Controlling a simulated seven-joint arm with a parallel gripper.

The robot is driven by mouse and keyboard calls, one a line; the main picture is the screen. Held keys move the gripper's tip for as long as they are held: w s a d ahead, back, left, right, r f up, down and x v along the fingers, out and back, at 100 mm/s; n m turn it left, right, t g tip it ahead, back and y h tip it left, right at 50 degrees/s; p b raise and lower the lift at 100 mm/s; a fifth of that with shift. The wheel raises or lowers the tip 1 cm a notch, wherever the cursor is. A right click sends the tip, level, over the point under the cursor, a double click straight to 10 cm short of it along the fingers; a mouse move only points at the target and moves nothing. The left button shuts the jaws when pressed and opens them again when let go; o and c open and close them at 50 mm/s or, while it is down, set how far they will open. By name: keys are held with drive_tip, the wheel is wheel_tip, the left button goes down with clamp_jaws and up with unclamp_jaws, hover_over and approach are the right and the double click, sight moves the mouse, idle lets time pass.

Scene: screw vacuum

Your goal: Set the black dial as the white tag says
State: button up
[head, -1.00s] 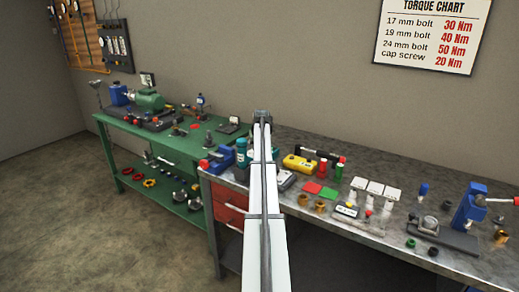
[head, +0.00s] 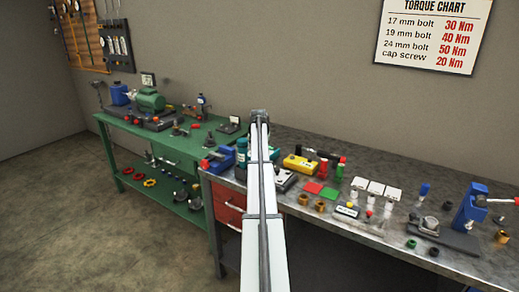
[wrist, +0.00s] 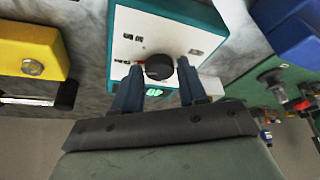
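The black dial (wrist: 158,67) sits on the white face of a teal box (wrist: 185,12) in the wrist view. My gripper (wrist: 160,68) is open, with one blue finger on each side of the dial and small gaps showing. Green lit digits (wrist: 152,92) show by the dial, partly cut off by the gripper and too small to read surely. In the head view my arm hides most of the teal box (head: 241,150). A small white tag with dark marks (head: 347,211) lies on the bench; I cannot read it or tell if it is the one named.
A yellow box (head: 300,164) stands right of my arm on the grey bench, with red and green pads near it. A blue vise (head: 217,160) is to the left; the wrist view shows a yellow box (wrist: 32,55) at left. A torque chart (head: 433,38) hangs on the wall.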

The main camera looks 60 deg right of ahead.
drive_tip(key=shift+o, duration=1.4)
drive_tip(key=v, duration=1.3)
drive_tip(key=shift+r, duration=0.45)
drive_tip(key=shift+a, duration=0.1)
